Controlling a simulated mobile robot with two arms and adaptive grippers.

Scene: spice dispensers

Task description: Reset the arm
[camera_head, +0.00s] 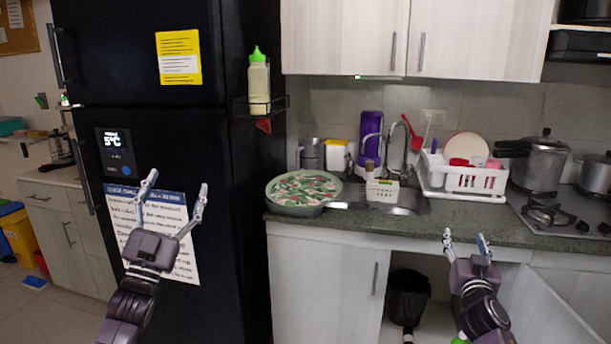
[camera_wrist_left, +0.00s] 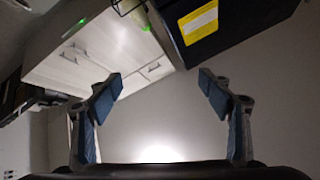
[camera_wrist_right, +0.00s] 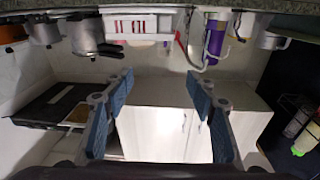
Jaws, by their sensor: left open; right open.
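My left gripper (camera_head: 172,200) is raised in front of the black fridge, fingers spread wide and pointing up. In the left wrist view its blue-padded fingers (camera_wrist_left: 160,88) are apart with nothing between them. My right gripper (camera_head: 465,240) is in front of the counter's front edge, near the open lower cabinet, fingers apart. In the right wrist view its fingers (camera_wrist_right: 160,90) hold nothing. Both arms come in from the bottom of the head view.
A black fridge (camera_head: 150,55) stands at the left. The counter (camera_head: 460,216) carries a round patterned tub (camera_head: 303,190), a white dish rack (camera_head: 465,180) and a pot (camera_head: 540,165). A cabinet door (camera_head: 550,310) stands open beside a black bin (camera_head: 408,293). A green-capped bottle (camera_head: 258,82) sits on a side shelf.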

